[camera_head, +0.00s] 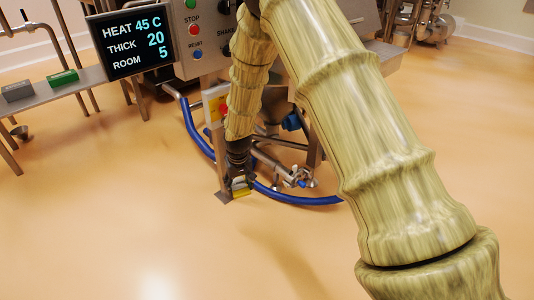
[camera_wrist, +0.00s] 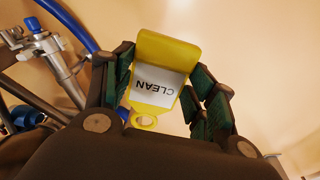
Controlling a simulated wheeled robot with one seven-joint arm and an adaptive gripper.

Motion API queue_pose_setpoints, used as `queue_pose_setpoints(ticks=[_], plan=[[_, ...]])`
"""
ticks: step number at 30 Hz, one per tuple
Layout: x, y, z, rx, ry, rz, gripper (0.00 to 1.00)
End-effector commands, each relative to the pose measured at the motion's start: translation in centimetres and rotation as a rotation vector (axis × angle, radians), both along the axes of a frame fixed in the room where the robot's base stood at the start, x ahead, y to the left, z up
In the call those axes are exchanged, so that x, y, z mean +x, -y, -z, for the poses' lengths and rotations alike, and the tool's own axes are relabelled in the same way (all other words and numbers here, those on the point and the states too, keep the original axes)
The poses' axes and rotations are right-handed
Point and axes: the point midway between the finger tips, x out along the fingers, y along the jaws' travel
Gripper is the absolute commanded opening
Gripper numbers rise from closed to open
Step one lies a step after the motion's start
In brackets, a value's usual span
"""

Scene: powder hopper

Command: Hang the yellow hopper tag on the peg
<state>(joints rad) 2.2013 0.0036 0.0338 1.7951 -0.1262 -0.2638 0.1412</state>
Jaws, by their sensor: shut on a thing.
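The yellow hopper tag (camera_wrist: 168,48) is between the fingers of my gripper (camera_wrist: 160,82) in the wrist view. It has a white label reading CLEAN, upside down in this view, and a yellow ring (camera_wrist: 143,120) at the end towards my palm. My gripper is shut on the tag's sides. In the head view my gripper (camera_head: 240,184) is low beside the machine's metal post, with a bit of the yellow tag (camera_head: 242,193) showing under it. I cannot make out the peg in either view.
A blue hose (camera_head: 300,199) curves low behind my gripper. Metal pipe fittings (camera_head: 292,177) lie to its right; a fitting with a blue cap (camera_wrist: 50,47) is left in the wrist view. A control panel (camera_head: 203,38) and display (camera_head: 138,40) stand above. Open floor (camera_head: 120,220) spreads in front.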

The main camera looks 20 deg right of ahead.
Motion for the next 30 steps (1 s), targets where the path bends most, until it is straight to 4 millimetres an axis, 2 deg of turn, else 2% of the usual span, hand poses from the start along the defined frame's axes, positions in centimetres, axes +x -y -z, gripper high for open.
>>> queue_pose_setpoints(ticks=[3,6,12,21,30], plan=[[2.6,2.4,1.1,0.0,0.128,0.001,0.31],[4.5,3.9,1.5,-0.001,0.24,-0.01,0.31],[7.0,6.2,1.6,0.003,0.448,-0.035,0.31],[9.3,8.2,0.7,0.03,0.74,-0.095,0.31],[9.9,9.3,-1.4,0.097,1.022,-0.185,0.31]])
